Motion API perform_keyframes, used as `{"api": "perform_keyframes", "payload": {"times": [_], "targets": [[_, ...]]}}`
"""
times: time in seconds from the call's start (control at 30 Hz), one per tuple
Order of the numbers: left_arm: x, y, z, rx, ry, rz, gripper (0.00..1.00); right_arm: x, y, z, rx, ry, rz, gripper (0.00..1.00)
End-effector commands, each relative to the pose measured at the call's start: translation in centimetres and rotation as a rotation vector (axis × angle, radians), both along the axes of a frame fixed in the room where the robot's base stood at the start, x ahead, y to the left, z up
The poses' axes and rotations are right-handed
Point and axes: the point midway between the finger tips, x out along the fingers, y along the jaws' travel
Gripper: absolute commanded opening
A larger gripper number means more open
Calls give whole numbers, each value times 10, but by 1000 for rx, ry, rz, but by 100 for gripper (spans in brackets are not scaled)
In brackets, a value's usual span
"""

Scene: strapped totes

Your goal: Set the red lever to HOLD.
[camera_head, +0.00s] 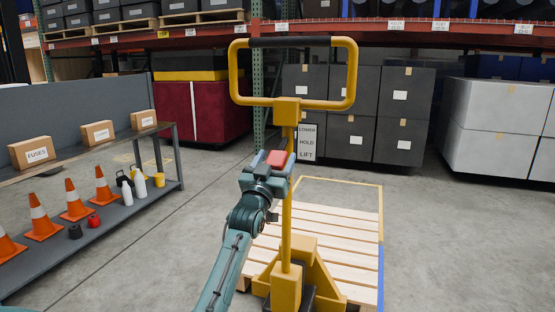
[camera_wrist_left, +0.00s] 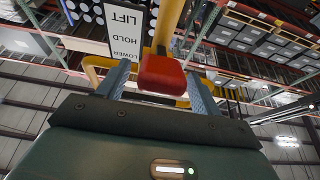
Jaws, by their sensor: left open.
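The red lever (camera_head: 277,158) shows as a red block-shaped grip on the yellow post (camera_head: 287,215) of a pallet truck. A white plate (camera_head: 307,143) beside the post reads LOWER, HOLD, LIFT from top to bottom. In the head view the red grip appears about level with the word LIFT; its exact setting is hard to tell. My left gripper (camera_head: 277,167) is open at the red grip. In the left wrist view the red grip (camera_wrist_left: 162,73) lies between the two open fingers (camera_wrist_left: 160,88); contact cannot be told. My right gripper is not in view.
The yellow handle loop (camera_head: 344,78) rises above the lever. A wooden pallet (camera_head: 335,240) lies around the truck's base. A grey shelf bench (camera_head: 178,160) with boxes, cones and bottles stands at left. Dark stacked totes (camera_head: 350,137) stand behind. Open floor lies at right.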

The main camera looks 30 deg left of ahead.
Motion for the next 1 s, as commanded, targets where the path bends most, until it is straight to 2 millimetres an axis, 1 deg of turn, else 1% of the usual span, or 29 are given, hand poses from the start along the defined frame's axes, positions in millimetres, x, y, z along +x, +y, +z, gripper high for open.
{"api": "perform_keyframes", "payload": {"times": [0.03,0.1,0.2,0.53,1.0], "targets": [[6,2,2,1,-1,0,65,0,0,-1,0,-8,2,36],[12,3,4,1,0,0,65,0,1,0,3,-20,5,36],[17,5,7,1,1,0,65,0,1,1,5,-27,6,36],[19,5,8,0,1,0,65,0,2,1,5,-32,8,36],[19,5,8,0,1,0,26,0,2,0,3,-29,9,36]]}}
